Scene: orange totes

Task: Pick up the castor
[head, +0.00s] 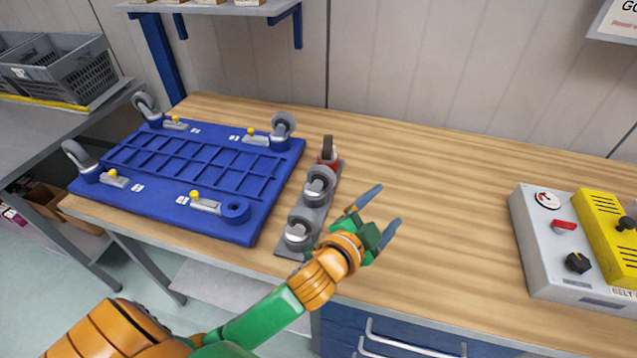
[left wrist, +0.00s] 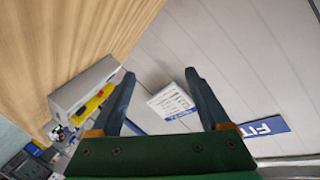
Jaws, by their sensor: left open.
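A grey rack (head: 313,211) on the wooden bench carries castors in a row: a front grey castor (head: 299,231), a middle grey castor (head: 319,186), and a far one with a red base (head: 327,155). A blue base plate (head: 190,170) lies to the left, with castors at three corners and an empty round socket (head: 236,212) at its near right corner. My left gripper (head: 390,204) is open and empty, above the bench just right of the rack. In the left wrist view the gripper (left wrist: 160,75) has nothing between its fingers. My right gripper is not in view.
A grey control box (head: 545,235) with a yellow panel stands at the right of the bench. Grey crates (head: 65,75) stand on a side table at the left. Blue drawers (head: 400,340) are below the bench. The bench between rack and control box is clear.

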